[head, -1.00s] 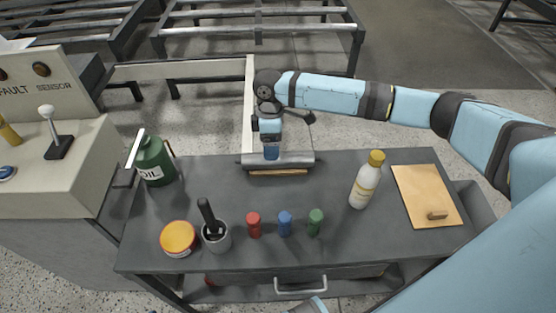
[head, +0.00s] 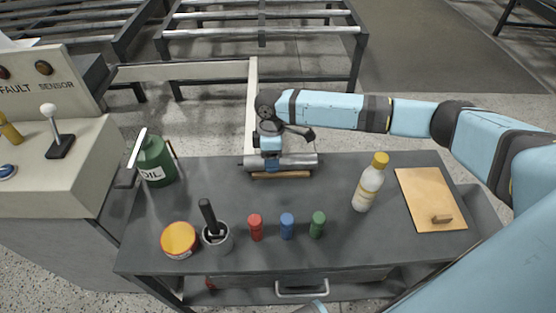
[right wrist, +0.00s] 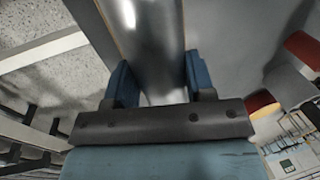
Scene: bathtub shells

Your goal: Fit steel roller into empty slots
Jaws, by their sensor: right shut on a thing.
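A steel roller (head: 298,162), a shiny grey cylinder, is at the back edge of the dark workbench, lying left to right just over a wooden piece (head: 280,175). My right gripper (head: 271,164) comes down on it from above, left of its middle, and is shut on it. In the right wrist view the roller (right wrist: 153,50) runs between the two blue fingers of the gripper (right wrist: 160,80). I cannot tell whether the roller still touches the wood. Behind the bench stands a conveyor frame (head: 262,32) with silver rollers and open gaps. My left gripper is not in view.
A control console (head: 50,190) is at left.

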